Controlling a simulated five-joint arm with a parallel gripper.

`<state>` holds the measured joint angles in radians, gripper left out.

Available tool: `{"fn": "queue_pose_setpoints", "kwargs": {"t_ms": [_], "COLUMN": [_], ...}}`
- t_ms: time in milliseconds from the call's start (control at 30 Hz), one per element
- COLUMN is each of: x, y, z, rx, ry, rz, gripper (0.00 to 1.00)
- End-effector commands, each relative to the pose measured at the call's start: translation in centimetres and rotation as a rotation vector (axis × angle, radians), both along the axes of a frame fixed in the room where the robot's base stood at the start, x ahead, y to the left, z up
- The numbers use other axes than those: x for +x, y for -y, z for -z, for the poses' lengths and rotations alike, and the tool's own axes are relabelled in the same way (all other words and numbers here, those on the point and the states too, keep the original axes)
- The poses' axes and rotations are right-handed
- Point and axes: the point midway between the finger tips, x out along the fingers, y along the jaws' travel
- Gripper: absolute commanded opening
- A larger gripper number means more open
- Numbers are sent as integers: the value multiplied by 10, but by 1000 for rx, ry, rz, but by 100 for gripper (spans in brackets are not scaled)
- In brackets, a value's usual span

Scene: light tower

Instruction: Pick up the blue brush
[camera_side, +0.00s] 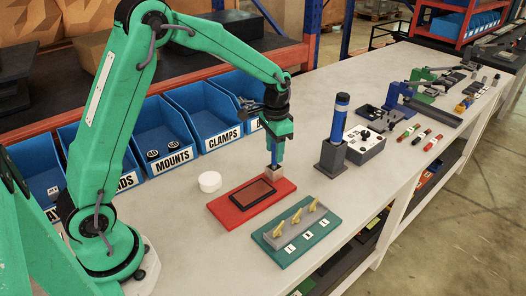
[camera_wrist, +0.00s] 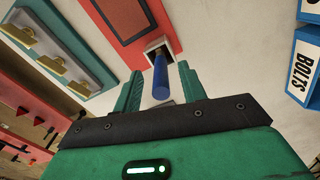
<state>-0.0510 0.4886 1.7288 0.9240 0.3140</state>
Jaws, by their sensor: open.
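The blue brush (camera_wrist: 161,80) shows as a blue handle, standing upright in a small square light-coloured holder (camera_wrist: 156,47). In the side view its blue handle (camera_side: 274,157) shows just under my gripper (camera_side: 275,150), above the beige holder (camera_side: 274,173). Whatever part of the brush sits inside the holder is hidden. In the wrist view my gripper (camera_wrist: 160,88) is open, with one green finger on each side of the blue handle. I see gaps between the fingers and the handle, and it is not gripped.
A red board (camera_side: 283,187) lies beside the holder, with a teal board (camera_side: 268,239) carrying yellow levers in front. A blue-and-black tower (camera_side: 341,118) stands right on a grey base. Labelled blue bins (camera_side: 213,101) line the back.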

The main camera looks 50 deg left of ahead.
Motion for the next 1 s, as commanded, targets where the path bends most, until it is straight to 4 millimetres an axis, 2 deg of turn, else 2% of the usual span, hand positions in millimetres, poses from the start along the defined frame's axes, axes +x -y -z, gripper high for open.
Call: {"fn": "queue_pose_setpoints", "kwargs": {"t_ms": [100, 300, 833, 867, 1000], "x": [0, 0, 1, 1, 1], "y": [-1, -1, -1, -1, -1], "z": [16, 32, 33, 33, 33], "rx": [0, 0, 0, 0, 0], "ry": [-3, -2, 0, 0, 0], "rz": [0, 0, 0, 0, 0], "gripper": [41, 41, 41, 37, 10]}}
